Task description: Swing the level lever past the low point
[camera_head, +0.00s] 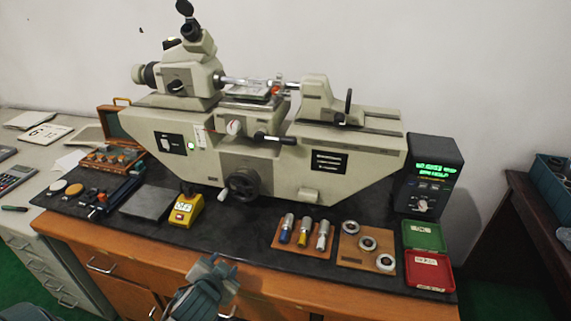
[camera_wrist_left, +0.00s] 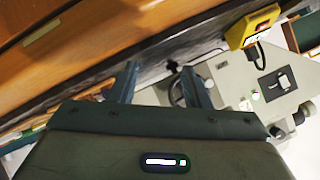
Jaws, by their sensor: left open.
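The grey measuring machine (camera_head: 330,145) stands on the black mat. A black lever (camera_head: 273,138) lies nearly level across its front, pointing right, beside a white round knob (camera_head: 233,128). A second, upright black lever (camera_head: 348,100) is on the right-hand head. I cannot tell for certain which is the level lever. A dark handwheel (camera_head: 243,183) with a pale handle sits below. My left gripper (camera_head: 213,268) is open and empty at the bench's front edge, below and left of the handwheel. In the left wrist view, its fingers (camera_wrist_left: 160,84) stand apart with the machine beyond.
A yellow box (camera_head: 186,209) stands just left of the handwheel; it also shows in the left wrist view (camera_wrist_left: 250,27). Wooden blocks with plugs (camera_head: 303,238) and rings (camera_head: 366,245) lie front right. A black display unit (camera_head: 430,175) stands at the right. The mat before the handwheel is clear.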

